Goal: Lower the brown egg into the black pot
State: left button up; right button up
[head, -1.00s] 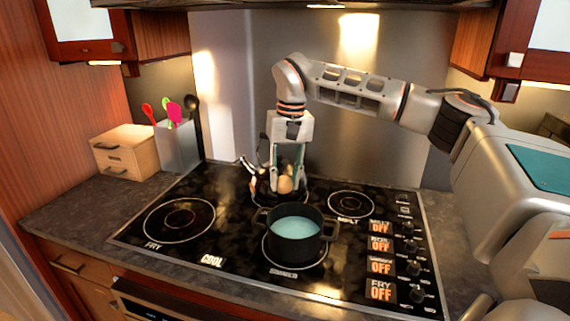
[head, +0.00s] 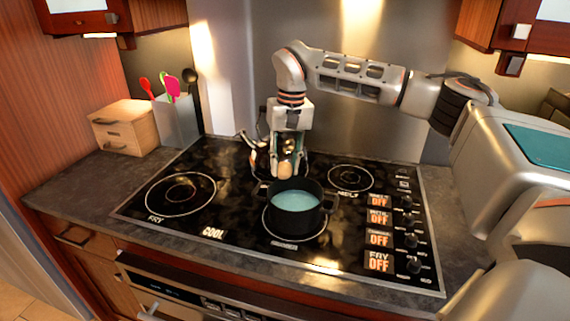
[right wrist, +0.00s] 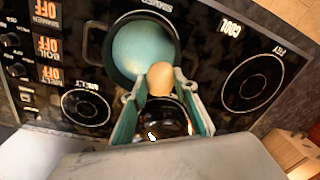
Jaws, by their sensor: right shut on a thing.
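The black pot (head: 294,227) stands on the front middle burner of the cooktop. It holds pale blue-green liquid (head: 295,203). My right gripper (head: 286,171) points down just behind the pot and is shut on the brown egg (head: 285,170). In the right wrist view the egg (right wrist: 160,79) sits between the two fingertips (right wrist: 163,90) and overlaps the near edge of the pot (right wrist: 116,78). The egg appears at about rim height, at the pot's back edge. My left gripper is not in view.
A kettle (head: 256,158) stands on the back burner, close behind and left of my gripper. Control knobs (head: 411,218) line the right of the cooktop. A utensil holder (head: 176,122) and a small wooden drawer box (head: 122,128) stand at the back left.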

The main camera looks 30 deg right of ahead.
jog(key=shift+f, duration=4.2)
jog(key=shift+f+b, duration=0.4)
jog(key=shift+f, duration=1.1)
jog(key=o, duration=0.8)
jog(key=r, duration=0.8)
jog(key=d+r, duration=0.1)
jog(key=r, duration=0.3)
jog(key=shift+s, duration=0.15)
